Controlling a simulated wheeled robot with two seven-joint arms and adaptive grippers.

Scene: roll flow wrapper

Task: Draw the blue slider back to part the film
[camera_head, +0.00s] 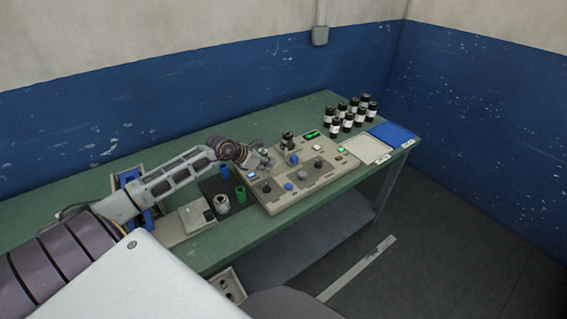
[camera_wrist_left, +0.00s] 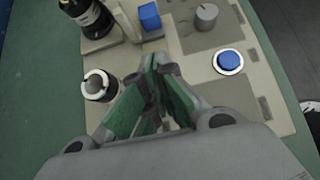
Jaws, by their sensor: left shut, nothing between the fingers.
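The blue slider (camera_head: 294,159) is a small blue block on the beige control machine (camera_head: 273,204). In the left wrist view the blue slider (camera_wrist_left: 150,16) stands near the top, beside a pale upright piece. My left gripper (camera_head: 266,160) is over the left part of the machine, left of the slider. In the wrist view the gripper (camera_wrist_left: 156,62) has its green-padded fingers shut and empty, with their tips apart from the blue block in the picture. I cannot make out the film. My right gripper is in neither view.
A dark bottle (camera_wrist_left: 86,14) stands close to the slider. A grey knob (camera_wrist_left: 206,16) and a white-ringed blue button (camera_wrist_left: 229,62) are on the right. Several dark bottles (camera_head: 348,122), a pale tray (camera_head: 361,149) and a blue tray (camera_head: 391,134) occupy the table's far right.

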